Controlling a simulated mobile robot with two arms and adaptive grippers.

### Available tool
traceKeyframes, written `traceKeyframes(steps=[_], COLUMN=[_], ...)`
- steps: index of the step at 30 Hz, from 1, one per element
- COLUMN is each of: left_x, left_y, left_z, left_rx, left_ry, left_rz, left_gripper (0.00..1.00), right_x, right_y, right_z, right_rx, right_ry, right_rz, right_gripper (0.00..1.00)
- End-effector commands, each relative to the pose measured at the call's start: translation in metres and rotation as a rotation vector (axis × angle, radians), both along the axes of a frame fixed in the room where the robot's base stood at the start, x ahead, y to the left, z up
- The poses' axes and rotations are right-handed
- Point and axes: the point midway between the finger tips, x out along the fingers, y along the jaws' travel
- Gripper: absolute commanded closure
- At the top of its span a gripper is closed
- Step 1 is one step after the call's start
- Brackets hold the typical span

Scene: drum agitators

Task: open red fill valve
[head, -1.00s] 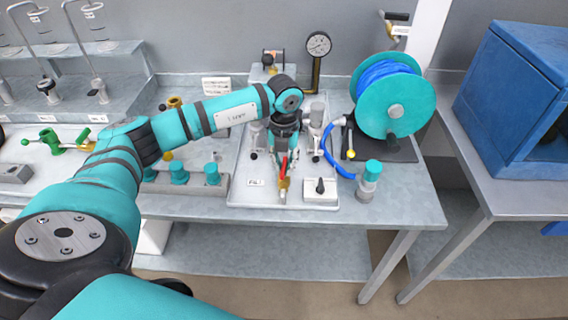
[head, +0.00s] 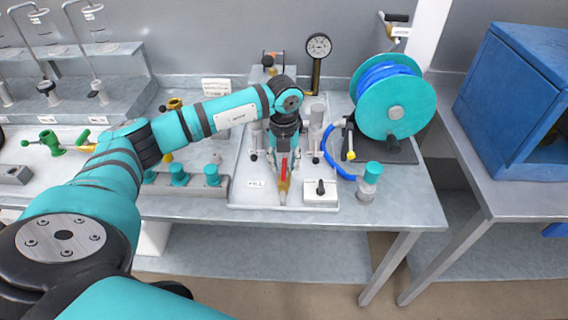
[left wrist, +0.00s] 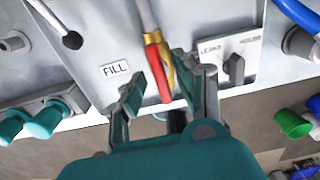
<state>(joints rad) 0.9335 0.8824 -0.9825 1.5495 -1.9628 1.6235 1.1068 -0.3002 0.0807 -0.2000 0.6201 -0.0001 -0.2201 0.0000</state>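The red fill valve is a red lever (head: 284,168) on a brass body (head: 283,188), beside a white FILL label (head: 255,184). In the left wrist view the red lever (left wrist: 157,72) points toward my gripper, with its brass body (left wrist: 160,50) behind it. My left gripper (head: 285,158) points down at the lever from above. In the left wrist view its fingers (left wrist: 160,86) are apart, one on each side of the lever, with visible gaps. My right gripper is not in view.
A white LEAKS switch box (head: 320,191) stands just right of the valve. A teal-capped bottle (head: 369,180) and a hose reel (head: 394,96) are farther right. Teal knobs (head: 179,174) and a green valve (head: 52,143) lie left. A gauge (head: 318,46) stands behind.

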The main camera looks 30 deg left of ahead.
Motion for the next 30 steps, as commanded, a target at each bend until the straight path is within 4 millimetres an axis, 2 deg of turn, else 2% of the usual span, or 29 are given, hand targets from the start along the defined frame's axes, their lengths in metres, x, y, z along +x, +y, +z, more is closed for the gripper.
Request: traceKeyframes(steps=[7, 11, 14, 24, 30], left_x=[-0.001, 0.000, 0.000, 0.000, 0.000], left_y=[-0.001, -0.001, -0.001, 0.000, 0.000], left_z=[-0.001, 0.007, 0.023, 0.093, 0.115], left_rx=[-0.001, -0.001, -0.001, 0.000, -0.001], left_ry=[0.003, 0.000, -0.003, -0.001, 0.001], left_rz=[-0.003, -0.003, -0.004, -0.002, -0.001], left_gripper=[0.64, 0.64, 0.64, 0.64, 0.64], right_x=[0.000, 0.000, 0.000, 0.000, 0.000], right_y=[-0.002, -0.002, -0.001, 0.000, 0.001], right_z=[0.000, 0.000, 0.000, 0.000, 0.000], right_rx=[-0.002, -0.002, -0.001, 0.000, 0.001], right_ry=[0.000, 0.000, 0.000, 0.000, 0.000], right_rz=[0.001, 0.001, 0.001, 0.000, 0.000], right_gripper=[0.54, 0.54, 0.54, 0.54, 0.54])
